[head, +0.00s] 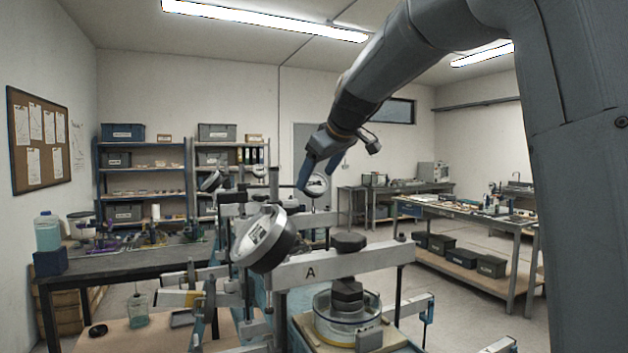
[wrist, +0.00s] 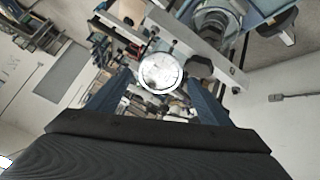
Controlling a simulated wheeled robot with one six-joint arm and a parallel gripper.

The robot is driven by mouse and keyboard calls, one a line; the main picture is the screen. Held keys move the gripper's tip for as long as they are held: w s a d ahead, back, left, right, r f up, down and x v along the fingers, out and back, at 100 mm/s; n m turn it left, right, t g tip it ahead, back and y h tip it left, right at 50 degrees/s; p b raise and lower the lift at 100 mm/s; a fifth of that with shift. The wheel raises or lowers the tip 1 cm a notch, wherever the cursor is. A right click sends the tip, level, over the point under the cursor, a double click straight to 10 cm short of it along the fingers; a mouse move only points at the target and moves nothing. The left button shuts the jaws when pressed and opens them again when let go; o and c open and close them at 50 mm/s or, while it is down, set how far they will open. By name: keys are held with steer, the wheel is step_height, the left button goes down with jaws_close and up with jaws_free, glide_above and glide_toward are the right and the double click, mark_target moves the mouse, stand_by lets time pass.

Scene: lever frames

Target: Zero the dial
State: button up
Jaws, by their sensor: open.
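A large round dial (head: 266,238) with a pale face and metal rim is mounted tilted at the left end of the lever frame marked A (head: 330,268). Its face is turned away to the left, so its reading is not legible. A smaller dial (head: 317,185) stands farther back, with a dark pointer on its white face. My gripper (head: 318,172) is open and empty, above the frames and in front of the smaller dial in the picture. In the wrist view a white dial face (wrist: 160,72) appears between the blue fingers; I cannot tell which dial it is.
Frame A has a dark knob (head: 348,242) on top and a round clear vessel (head: 347,318) under its beam. A dark bench (head: 130,262) with bottles is at left, a workbench (head: 470,212) at right. Open floor lies between frame A and the right bench.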

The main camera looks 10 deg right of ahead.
mark_target(315, 181)
steer(key=shift+p+x, duration=0.55)
steer(key=shift+x, duration=1.25)
steer(key=c, duration=1)
steer(key=shift+m, duration=0.8)
steer(key=shift+c, duration=0.2)
steer(key=o, duration=1)
steer(key=shift+o, duration=0.2)
steer(key=b+v, duration=0.3)
steer(key=v, duration=0.4)
steer(key=shift+s+r, duration=0.25)
